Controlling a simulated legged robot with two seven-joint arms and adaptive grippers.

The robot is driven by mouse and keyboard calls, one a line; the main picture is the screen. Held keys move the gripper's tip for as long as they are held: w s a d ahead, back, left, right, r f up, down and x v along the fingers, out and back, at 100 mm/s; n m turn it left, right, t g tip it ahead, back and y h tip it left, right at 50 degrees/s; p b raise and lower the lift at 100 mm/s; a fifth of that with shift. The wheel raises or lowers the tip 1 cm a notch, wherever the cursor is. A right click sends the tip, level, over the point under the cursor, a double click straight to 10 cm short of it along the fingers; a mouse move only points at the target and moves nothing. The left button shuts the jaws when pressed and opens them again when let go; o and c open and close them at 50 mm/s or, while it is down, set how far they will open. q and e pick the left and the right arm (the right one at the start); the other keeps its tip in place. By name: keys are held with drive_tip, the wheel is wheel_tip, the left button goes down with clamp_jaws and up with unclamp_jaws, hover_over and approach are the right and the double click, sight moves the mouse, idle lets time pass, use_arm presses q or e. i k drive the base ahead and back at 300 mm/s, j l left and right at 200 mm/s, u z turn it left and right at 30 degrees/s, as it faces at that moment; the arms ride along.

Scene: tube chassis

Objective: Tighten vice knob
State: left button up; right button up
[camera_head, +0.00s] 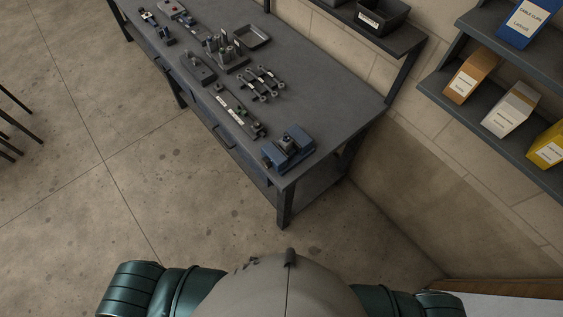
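A small blue vice (288,149) sits at the near corner of the dark grey workbench (315,85). A small dark part, perhaps its knob, shows at the vice's left end (267,160), but it is too small to tell. Something grey sits between the vice's blue blocks. Neither of my grippers is in the picture. Only my body and green shoulders show at the bottom, well apart from the bench.
Fixtures, tubes and linkages lie along the bench beyond the vice, with a grey tray (252,37). Shelves with boxes (509,109) stand at right. A black bin (382,16) sits on a shelf behind the bench. Open concrete floor (130,200) lies left and in front.

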sight(266, 163)
drive_tip(key=j+z, duration=0.25)
drive_tip(key=z, duration=0.2)
drive_tip(key=i+j+z, duration=0.1)
drive_tip(key=j+z, duration=0.15)
drive_tip(key=z, duration=0.15)
drive_tip(key=j+z, duration=0.3)
drive_tip(key=z, duration=0.15)
drive_tip(key=j+z, duration=0.25)
drive_tip(key=z, duration=0.2)
drive_tip(key=k+j+z, duration=0.1)
drive_tip(key=z, duration=0.3)
drive_tip(key=j, duration=0.1)
